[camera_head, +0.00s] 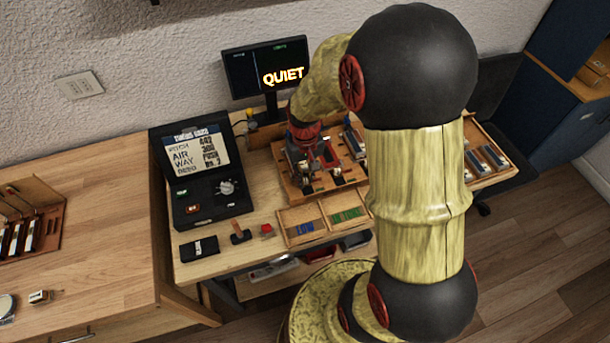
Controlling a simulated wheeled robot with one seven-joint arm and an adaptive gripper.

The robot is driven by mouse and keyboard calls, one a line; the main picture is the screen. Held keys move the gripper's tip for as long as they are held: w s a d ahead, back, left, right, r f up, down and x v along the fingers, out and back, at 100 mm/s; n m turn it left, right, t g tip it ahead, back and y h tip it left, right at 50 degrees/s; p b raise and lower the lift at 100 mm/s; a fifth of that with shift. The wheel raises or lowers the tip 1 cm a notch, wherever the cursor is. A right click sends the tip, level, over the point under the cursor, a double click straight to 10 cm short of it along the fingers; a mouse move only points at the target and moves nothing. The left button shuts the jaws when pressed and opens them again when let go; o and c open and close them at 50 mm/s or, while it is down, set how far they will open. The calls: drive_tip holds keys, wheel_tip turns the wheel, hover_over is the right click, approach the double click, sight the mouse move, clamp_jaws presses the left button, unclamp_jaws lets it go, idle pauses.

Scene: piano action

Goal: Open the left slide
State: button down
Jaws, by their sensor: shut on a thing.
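A wooden rack (351,177) with several small metal and red parts in rows stands on the workbench in the middle. My arm covers the right side of the rack.
A black case (192,210) with a printed lid stands left of the rack. A monitor (264,68) reading "QUIET" stands behind. Wooden trays (281,216) with blue and green pieces lie in front. A hammer-like tool (239,237) and a red block (266,230) lie beside them.

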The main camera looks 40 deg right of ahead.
drive_tip(key=shift+s, duration=0.1)
idle(0.3)
drive_tip(key=s, duration=0.1)
drive_tip(key=s+a+p, duration=0.1)
drive_tip(key=s, duration=0.1)
drive_tip(key=shift+s, duration=0.3)
drive_tip(key=c, duration=1.8)
unclamp_jaws()
drive_tip(key=shift+o, duration=0.2)
wheel_tip(320, 180, up, 12)
drive_tip(key=s+a+r+n+t, duration=0.1)
drive_tip(key=s+a+r+t, duration=0.1)
drive_tip(key=s+a+r, duration=0.2)
drive_tip(key=s+a+r+n+t, duration=0.2)
drive_tip(key=s+a+r+t, duration=0.1)
drive_tip(key=a+r, duration=0.4)
wheel_tip(320, 180, up, 3)
drive_tip(key=shift+s+r+t, duration=0.15)
drive_tip(key=shift+s+t, duration=0.15)
drive_tip(key=shift+s, duration=0.6)
